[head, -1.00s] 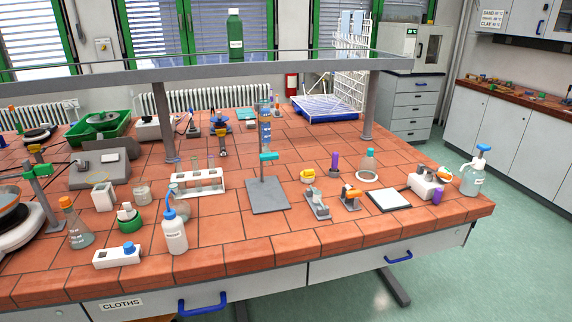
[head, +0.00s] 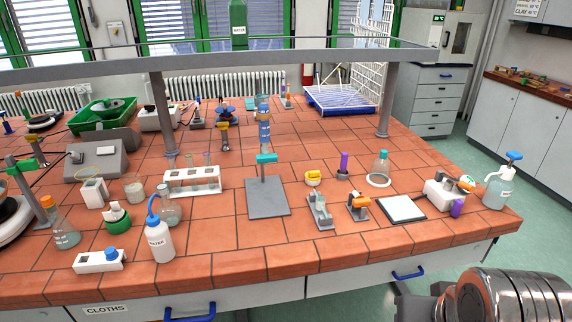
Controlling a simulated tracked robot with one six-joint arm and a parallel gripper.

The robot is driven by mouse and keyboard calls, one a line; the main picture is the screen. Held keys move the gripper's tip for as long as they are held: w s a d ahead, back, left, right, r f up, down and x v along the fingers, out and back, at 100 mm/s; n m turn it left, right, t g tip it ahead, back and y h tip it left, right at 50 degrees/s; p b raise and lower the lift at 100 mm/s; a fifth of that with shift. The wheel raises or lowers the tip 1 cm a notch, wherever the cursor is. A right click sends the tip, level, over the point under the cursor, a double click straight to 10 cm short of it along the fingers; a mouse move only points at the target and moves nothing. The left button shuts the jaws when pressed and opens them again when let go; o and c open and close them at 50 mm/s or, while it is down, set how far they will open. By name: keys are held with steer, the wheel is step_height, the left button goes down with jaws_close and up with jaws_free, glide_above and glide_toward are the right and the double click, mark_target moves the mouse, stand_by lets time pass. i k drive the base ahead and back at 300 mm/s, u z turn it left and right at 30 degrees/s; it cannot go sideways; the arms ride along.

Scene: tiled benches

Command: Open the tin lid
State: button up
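I cannot make out a tin or its lid for certain in the head view. A small white item with a yellow top (head: 313,177) stands on the tiled bench (head: 228,241), right of the burette stand; it is too small to tell what it is. A ribbed metallic part, apparently of my own arm, shows at the lower right corner. My gripper's fingers are not in view.
A blue-topped wash bottle (head: 159,241) and a flask (head: 67,229) stand near the front left. A test tube rack (head: 193,181), the burette stand (head: 267,198) and a white-topped plate (head: 402,209) stand farther right. A pump bottle (head: 498,187) stands by the right edge.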

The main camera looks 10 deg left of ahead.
mark_target(313, 174)
steer(key=u, duration=0.4)
steer(key=i, duration=0.65)
steer(key=u, duration=0.5)
steer(key=i, duration=0.6)
steer(key=u, duration=0.25)
